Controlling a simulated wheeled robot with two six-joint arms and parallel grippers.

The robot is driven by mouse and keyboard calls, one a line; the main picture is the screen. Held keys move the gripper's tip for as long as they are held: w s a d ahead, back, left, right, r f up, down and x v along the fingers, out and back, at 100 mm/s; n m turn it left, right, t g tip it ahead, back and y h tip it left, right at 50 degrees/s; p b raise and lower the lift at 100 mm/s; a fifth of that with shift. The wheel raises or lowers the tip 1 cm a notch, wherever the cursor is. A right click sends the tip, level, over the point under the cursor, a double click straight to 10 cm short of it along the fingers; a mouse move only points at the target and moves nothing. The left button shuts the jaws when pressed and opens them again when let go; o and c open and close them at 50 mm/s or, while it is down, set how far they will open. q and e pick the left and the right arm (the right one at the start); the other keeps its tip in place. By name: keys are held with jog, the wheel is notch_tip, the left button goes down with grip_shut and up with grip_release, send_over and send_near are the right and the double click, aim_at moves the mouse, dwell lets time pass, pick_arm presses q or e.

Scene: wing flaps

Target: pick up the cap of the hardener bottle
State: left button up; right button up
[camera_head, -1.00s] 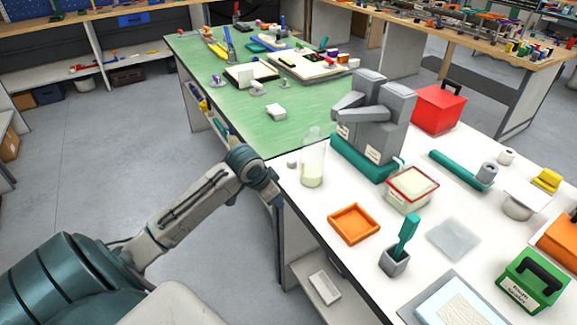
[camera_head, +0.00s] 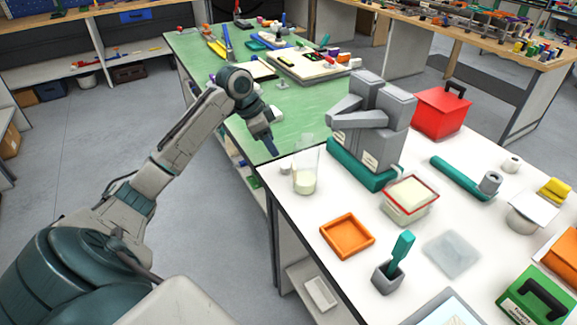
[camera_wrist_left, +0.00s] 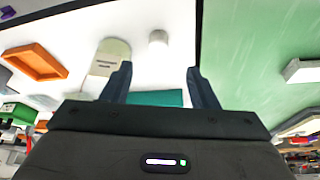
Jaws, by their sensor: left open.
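A small white cap (camera_head: 285,168) sits on the white tabletop, just left of a translucent container (camera_head: 305,178) with cream-coloured contents. In the left wrist view the white cap (camera_wrist_left: 158,38) lies beyond the gap between the fingertips. A pale rounded bottle with a label (camera_wrist_left: 108,58) stands left of it; the label is too small to read surely. My left gripper (camera_head: 270,147) is above the table's corner, up and left of the cap. In the wrist view my left gripper (camera_wrist_left: 159,72) is open and empty, apart from the cap. My right gripper is not in view.
A grey machine on a teal base (camera_head: 350,172) stands right of the container. An orange tray (camera_head: 347,236), a red-rimmed tub (camera_head: 410,198) and a grey holder (camera_head: 387,276) with a teal tool are nearer. A green table (camera_head: 190,60) adjoins behind. Open floor lies left.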

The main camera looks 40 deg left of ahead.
aim_at(284, 165)
pick_arm(q)
jog(key=x, duration=0.3)
jog(key=shift+s+d+f, duration=0.1)
jog(key=shift+d+f, duration=0.05)
jog(key=shift+f, duration=0.1)
jog(key=p+x, duration=0.2)
jog(key=x, duration=0.3)
jog(key=shift+w+f, duration=0.25)
jog(key=shift+f, duration=0.1)
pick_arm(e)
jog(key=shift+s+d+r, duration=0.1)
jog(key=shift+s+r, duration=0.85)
pick_arm(q)
jog(key=shift+c, duration=0.4)
jog(key=c, duration=1)
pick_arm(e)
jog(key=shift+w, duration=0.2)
